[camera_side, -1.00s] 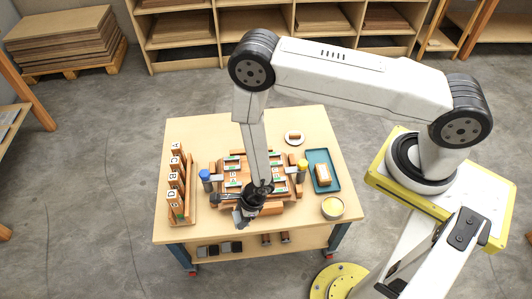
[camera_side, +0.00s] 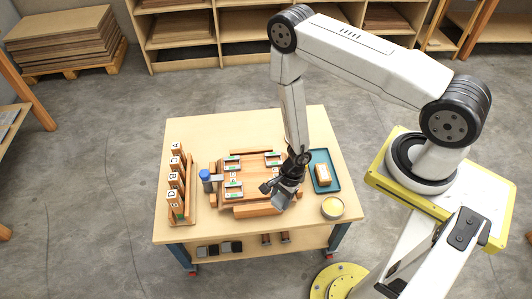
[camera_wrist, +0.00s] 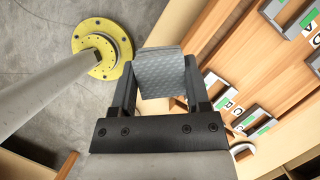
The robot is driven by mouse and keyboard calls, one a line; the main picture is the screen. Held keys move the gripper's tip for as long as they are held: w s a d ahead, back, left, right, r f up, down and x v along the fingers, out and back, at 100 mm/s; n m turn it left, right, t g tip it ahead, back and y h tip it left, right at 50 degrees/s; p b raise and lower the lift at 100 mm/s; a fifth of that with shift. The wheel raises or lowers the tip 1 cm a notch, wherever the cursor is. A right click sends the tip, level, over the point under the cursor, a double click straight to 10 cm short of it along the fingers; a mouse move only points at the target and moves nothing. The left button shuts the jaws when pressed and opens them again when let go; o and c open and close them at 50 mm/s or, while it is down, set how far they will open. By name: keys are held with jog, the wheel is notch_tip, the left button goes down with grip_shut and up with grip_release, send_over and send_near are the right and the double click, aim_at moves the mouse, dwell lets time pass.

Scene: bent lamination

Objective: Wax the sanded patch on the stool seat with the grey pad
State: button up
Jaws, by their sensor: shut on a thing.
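My gripper (camera_side: 279,195) is over the front right corner of the wooden assembly in the middle of the bench. In the wrist view my gripper (camera_wrist: 162,92) is shut on the grey pad (camera_wrist: 162,72), which has a textured face and sits between the two fingers. The wooden assembly (camera_side: 252,180), with several green-and-white labelled frames on it, may be the stool seat. I cannot make out a sanded patch. A round pot (camera_side: 333,208) with pale yellow contents stands to the right of my gripper, apart from it.
A blue-capped post (camera_side: 205,176) stands left of the assembly. A rack of lettered blocks (camera_side: 178,190) is at the far left. The bench's back left (camera_side: 205,125) is clear.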

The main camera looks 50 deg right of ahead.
aim_at(334, 210)
jog(key=s+d+n+g+h, duration=0.1)
jog(key=s+d+n+g, duration=0.2)
jog(key=s+d+n, duration=0.7)
jog(key=shift+s+d+r+g, duration=0.3)
jog(key=shift+s+d, duration=1.15)
jog(key=shift+d, duration=0.95)
jog(key=shift+f, duration=0.2)
jog(key=shift+f, duration=1.25)
jog(key=shift+f, duration=0.2)
jog(key=shift+f, duration=2.9)
jog(key=shift+f, duration=0.6)
jog(key=shift+r, duration=0.1)
